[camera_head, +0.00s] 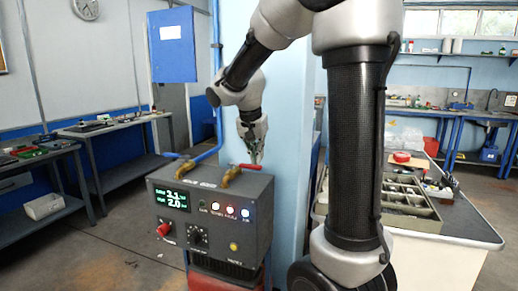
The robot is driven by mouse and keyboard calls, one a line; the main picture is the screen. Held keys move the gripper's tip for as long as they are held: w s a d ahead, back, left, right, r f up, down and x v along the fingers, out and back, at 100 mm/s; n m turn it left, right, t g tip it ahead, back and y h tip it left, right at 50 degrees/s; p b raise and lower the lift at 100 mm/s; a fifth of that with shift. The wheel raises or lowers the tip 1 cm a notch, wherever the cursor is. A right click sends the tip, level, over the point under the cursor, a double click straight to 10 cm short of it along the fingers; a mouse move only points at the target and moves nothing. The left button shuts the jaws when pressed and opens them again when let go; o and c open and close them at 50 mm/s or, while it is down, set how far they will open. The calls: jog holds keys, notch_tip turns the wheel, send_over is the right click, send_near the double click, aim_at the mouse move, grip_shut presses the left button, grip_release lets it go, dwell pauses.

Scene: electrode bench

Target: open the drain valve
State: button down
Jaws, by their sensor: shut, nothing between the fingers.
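A dark grey box unit (217,217) with a lit display stands at the lower middle. Two brass valve pieces are on its top. The right brass piece (231,177) has a red lever (249,166) beside it that points right. The left brass piece (179,171) has a blue lever (170,155) near it. No label shows which one is the drain valve. My gripper (257,160) points down at the red lever's right end, its fingers shut and empty. I cannot tell whether the fingertips touch the lever.
A blue pipe (219,120) runs down the wall behind the unit. A light blue column (290,150) stands close behind my gripper. The floor at the left is clear.

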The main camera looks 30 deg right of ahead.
jog(key=shift+s+a, duration=0.3)
jog(key=shift+a, duration=0.05)
